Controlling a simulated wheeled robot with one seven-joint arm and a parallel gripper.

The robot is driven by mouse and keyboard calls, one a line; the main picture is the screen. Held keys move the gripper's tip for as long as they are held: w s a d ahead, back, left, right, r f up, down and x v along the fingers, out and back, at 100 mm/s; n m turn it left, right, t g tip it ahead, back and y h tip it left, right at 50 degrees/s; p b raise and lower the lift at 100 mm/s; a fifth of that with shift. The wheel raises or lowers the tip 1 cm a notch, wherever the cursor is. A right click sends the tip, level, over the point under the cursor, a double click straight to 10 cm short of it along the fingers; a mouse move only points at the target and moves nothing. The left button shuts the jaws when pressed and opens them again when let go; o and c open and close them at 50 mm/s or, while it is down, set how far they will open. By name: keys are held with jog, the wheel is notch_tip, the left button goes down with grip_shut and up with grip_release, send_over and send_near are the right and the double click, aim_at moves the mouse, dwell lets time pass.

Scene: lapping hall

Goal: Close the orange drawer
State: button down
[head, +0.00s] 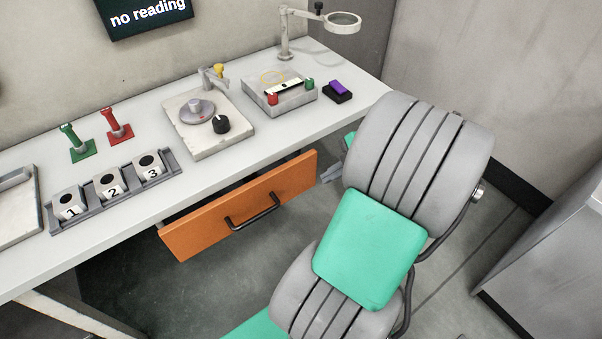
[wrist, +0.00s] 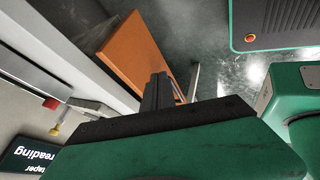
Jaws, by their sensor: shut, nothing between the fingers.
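The orange drawer (head: 205,222) hangs under the white workbench and stands pulled out, its front apart from the bench edge. Its dark bar handle (head: 252,212) is on the front face. In the wrist view the orange drawer front (wrist: 132,55) runs at a slant beyond the fingers. My gripper (wrist: 158,85) is shut and empty, its dark fingers overlapping the drawer front in that view. In the head view only part of my gripper (head: 330,174) shows, just right of the drawer's right end, the rest hidden by my arm. Contact cannot be told.
The workbench (head: 225,165) carries numbered blocks (head: 108,187) in a rack, a red and a green stand, a lapping plate (head: 197,110), a grey box (head: 280,97) and a magnifier lamp (head: 342,20). Floor below the drawer is clear. A grey cabinet (head: 550,255) stands at right.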

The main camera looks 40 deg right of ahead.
send_near(290, 186)
jog(key=x, duration=0.4)
jog(key=shift+w+a+f+b, duration=0.1)
jog(key=shift+w+a+b, duration=0.05)
jog(key=shift+a+b, duration=0.2)
jog(key=shift+d, duration=0.15)
